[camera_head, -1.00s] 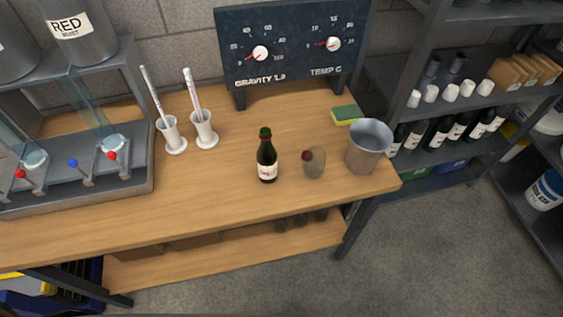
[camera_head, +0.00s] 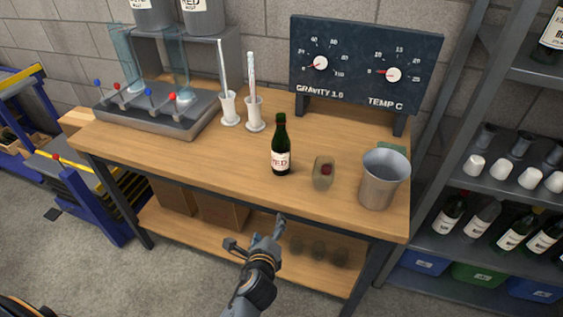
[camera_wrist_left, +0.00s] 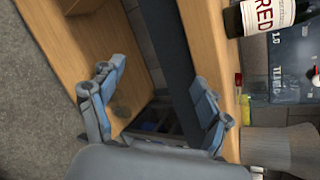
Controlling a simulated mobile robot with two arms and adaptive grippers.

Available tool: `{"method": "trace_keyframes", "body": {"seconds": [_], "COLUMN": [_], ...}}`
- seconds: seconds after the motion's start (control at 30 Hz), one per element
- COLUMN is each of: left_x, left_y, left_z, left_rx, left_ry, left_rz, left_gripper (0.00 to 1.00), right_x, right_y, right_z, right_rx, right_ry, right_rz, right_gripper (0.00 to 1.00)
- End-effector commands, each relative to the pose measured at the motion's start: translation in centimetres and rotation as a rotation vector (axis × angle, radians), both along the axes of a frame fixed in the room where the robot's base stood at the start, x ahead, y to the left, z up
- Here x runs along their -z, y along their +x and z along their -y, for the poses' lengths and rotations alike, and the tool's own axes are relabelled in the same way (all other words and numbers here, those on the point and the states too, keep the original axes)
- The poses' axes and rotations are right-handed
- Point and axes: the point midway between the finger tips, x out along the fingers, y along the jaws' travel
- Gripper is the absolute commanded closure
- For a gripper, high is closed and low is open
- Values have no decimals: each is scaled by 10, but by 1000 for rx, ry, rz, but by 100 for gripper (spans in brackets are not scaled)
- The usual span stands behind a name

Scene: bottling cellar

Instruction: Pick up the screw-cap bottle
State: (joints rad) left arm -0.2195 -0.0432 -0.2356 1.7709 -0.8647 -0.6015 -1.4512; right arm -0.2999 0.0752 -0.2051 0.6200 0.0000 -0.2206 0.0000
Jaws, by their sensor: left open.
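A dark green bottle (camera_head: 281,148) with a white label reading RED stands upright on the wooden workbench (camera_head: 190,160), near its front edge. It also shows at the upper right of the left wrist view, where the bottle (camera_wrist_left: 262,17) lies sideways in the picture and is cut off by the edge. Its cap is too small to make out. My left gripper (camera_head: 258,236) is in front of the bench, lower than the bottle and apart from it. In the left wrist view my left gripper (camera_wrist_left: 158,92) has its fingers wide apart with nothing between them. My right gripper is not in view.
A small glass (camera_head: 323,175) with something red and a metal bucket (camera_head: 384,180) stand right of the bottle. The bench front edge lies between gripper and bottle.

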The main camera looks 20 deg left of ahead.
Motion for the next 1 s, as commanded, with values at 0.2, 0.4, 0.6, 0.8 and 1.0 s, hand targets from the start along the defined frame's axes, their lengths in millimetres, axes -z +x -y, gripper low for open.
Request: {"method": "trace_keyframes", "body": {"seconds": [0.2, 0.4, 0.6, 0.8, 1.0], "left_x": [-100, -138, -148, -147, -146], "left_y": [28, 42, 66, 104, 125], "left_z": [-3, 12, 10, 1, -4], "left_rx": [89, 158, 169, 169, 170], "left_ry": [495, 814, 884, 879, 878], "left_rz": [151, 199, 208, 207, 205], "left_gripper": [23, 23, 23, 23, 23], "right_x": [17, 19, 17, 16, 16], "right_y": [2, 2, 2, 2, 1], "right_z": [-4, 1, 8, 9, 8], "right_rx": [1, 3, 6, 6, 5], "right_ry": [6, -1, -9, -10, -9], "right_rz": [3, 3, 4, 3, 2], "right_gripper": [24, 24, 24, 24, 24]}}
